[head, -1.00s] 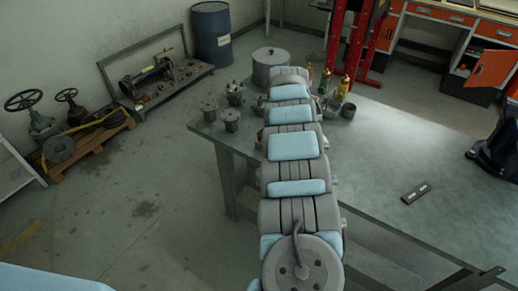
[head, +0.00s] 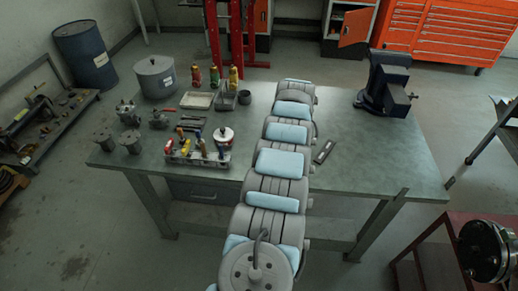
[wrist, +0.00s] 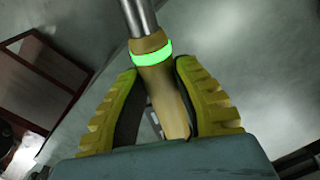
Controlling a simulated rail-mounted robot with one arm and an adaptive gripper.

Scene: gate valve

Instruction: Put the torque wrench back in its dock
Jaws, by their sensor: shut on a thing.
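In the wrist view my gripper (wrist: 160,105) has its two ribbed yellow fingers on either side of a tan handle. This is the torque wrench (wrist: 160,90), with a glowing green ring and a bare metal shaft running up out of the picture. My gripper is shut on the handle. In the head view my arm hides the gripper and the wrench. A small dark plate with two pale marks (head: 324,151) lies on the bench to the right of my arm. I cannot tell whether it is the dock.
The grey-green workbench (head: 385,165) has free room on its right. A dark vise (head: 385,85) stands at its back right. A tool rack (head: 197,157) with several handles, a lidded pot (head: 156,77) and valve parts stand left of my arm. A red cart (head: 435,265) is lower right.

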